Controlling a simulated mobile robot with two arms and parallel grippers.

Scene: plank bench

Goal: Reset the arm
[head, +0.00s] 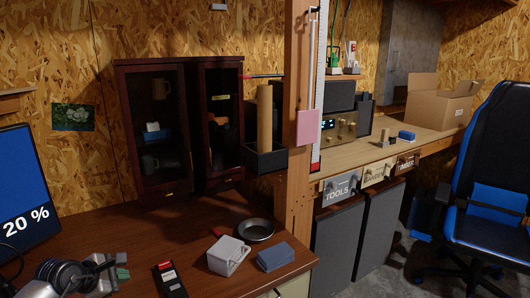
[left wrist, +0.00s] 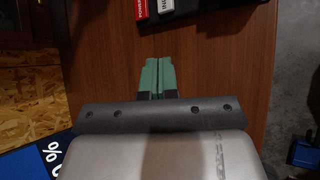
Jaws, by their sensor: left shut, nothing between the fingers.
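My left gripper (head: 120,266) comes in at the lower left of the head view, low over the front of the dark brown desk (head: 140,230). The left wrist view shows its two green fingers (left wrist: 157,76) side by side and closed together, with nothing between them. The wooden desk top lies below the fingers in that view. My right gripper is not in view.
A black device with red and white labels (head: 170,279) lies just right of the left gripper. Beyond are a grey box (head: 228,256), a blue block (head: 275,257) and a round dark pan (head: 256,230). A monitor (head: 28,190) stands left; a glass-door cabinet (head: 155,130) stands behind.

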